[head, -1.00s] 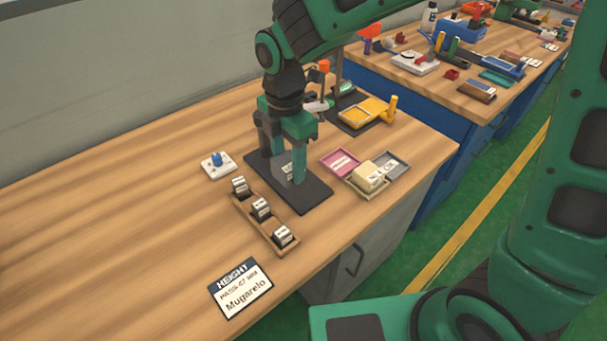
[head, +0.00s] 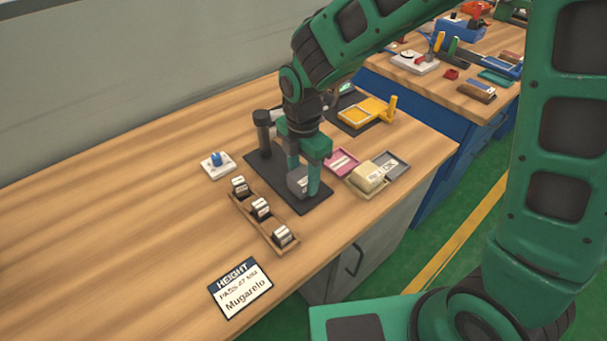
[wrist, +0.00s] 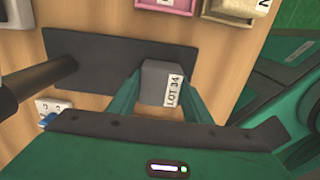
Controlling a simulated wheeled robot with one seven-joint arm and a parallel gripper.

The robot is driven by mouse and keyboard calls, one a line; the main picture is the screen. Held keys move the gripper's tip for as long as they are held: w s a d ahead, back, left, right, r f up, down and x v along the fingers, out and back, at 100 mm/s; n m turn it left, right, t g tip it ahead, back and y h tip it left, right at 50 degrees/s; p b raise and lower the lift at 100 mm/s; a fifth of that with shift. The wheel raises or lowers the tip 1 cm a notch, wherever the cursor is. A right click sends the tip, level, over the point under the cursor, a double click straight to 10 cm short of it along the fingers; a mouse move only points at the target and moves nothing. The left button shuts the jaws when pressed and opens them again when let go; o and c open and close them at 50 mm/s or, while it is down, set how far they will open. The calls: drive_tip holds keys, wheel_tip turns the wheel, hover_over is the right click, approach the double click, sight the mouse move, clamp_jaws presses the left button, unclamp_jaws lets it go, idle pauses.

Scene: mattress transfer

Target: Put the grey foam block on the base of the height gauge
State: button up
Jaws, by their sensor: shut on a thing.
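The grey foam block (head: 297,183) is between the fingers of my gripper (head: 303,178), which is shut on it. In the wrist view, the block (wrist: 153,82) carries a white label reading "LOT 34" and lies between the green fingertips (wrist: 157,92). The height gauge has a flat dark base (head: 262,166) on the bench and a dark upright post (head: 263,128) at its far end. The block is over the near part of the base, which also shows in the wrist view (wrist: 100,62). I cannot tell whether the block touches it.
A wooden rack (head: 250,212) with several labelled pieces stands left of the base. Pink (head: 343,161) and grey (head: 391,164) trays and a tray with a yellowish block (head: 367,177) are to its right. A small blue-knobbed device (head: 217,164) sits behind the rack.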

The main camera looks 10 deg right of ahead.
sight(303, 175)
drive_tip(key=o, duration=1)
drive_tip(key=shift+f, duration=0.1)
drive_tip(key=shift+o, duration=0.2)
wheel_tip(303, 175, up, 12)
drive_tip(key=s+d+r+m, duration=0.1)
drive_tip(key=s+d+m, duration=0.1)
drive_tip(key=d+m, duration=0.7)
drive_tip(key=s+d+r+m, duration=0.1)
drive_tip(key=s+d+m, duration=0.35)
drive_tip(key=d, duration=0.95)
drive_tip(key=s+d+f+m, duration=0.2)
drive_tip(key=s+d+m, duration=1)
drive_tip(key=m, duration=0.5)
drive_tip(key=shift+s+d+m, duration=0.15)
drive_tip(key=shift+s+m, duration=0.2)
drive_tip(key=shift+s, duration=0.75)
